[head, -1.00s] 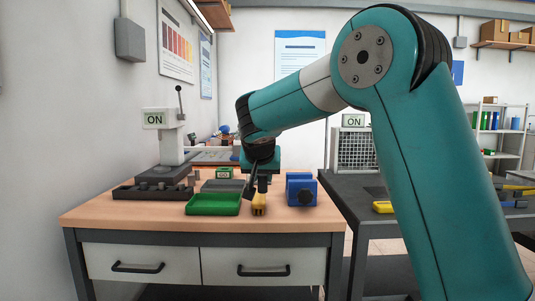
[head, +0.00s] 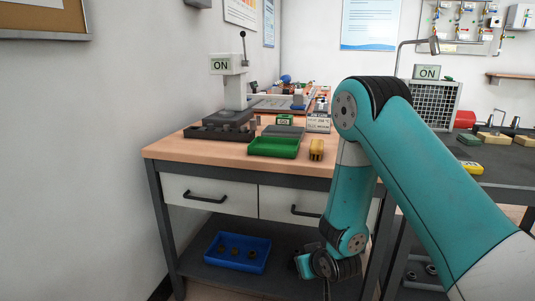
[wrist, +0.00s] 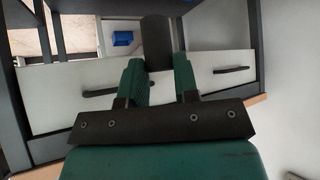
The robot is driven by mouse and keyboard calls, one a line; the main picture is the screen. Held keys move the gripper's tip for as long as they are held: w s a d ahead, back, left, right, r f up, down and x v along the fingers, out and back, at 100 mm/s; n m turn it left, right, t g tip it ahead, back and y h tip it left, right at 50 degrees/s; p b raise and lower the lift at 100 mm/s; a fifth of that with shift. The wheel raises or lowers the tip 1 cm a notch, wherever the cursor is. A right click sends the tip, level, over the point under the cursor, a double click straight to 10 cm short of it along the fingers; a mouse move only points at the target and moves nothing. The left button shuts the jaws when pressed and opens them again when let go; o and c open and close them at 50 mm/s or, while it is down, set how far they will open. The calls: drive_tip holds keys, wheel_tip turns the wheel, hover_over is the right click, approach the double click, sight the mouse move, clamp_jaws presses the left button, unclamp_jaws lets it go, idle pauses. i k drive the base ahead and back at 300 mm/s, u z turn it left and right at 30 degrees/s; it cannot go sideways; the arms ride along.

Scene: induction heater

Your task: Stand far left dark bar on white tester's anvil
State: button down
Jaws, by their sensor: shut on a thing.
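My gripper (wrist: 158,70) is shut on a dark round bar (wrist: 156,42) in the wrist view. The bar sticks out beyond the two green fingers, in front of the white drawers. In the head view my wrist hangs low in front of the bench's right side, below the top; the fingers and bar are not clear there. The white tester (head: 235,90) stands at the back left of the bench, with an ON display and a lever. Its dark base (head: 230,116) shows, but the anvil's top is too small to make out. A dark rack (head: 205,133) lies before it.
A green tray (head: 274,147) and a yellow object (head: 316,149) stand on the wooden bench (head: 180,150). A blue bin (head: 237,252) with several round parts is on the lower shelf. A dark table (head: 500,160) stands at the right.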

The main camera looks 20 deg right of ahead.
sight(226, 112)
drive_tip(key=z, duration=0.05)
drive_tip(key=k, duration=0.45)
drive_tip(key=u, duration=0.95)
drive_tip(key=i, duration=1.2)
drive_tip(key=z, duration=0.25)
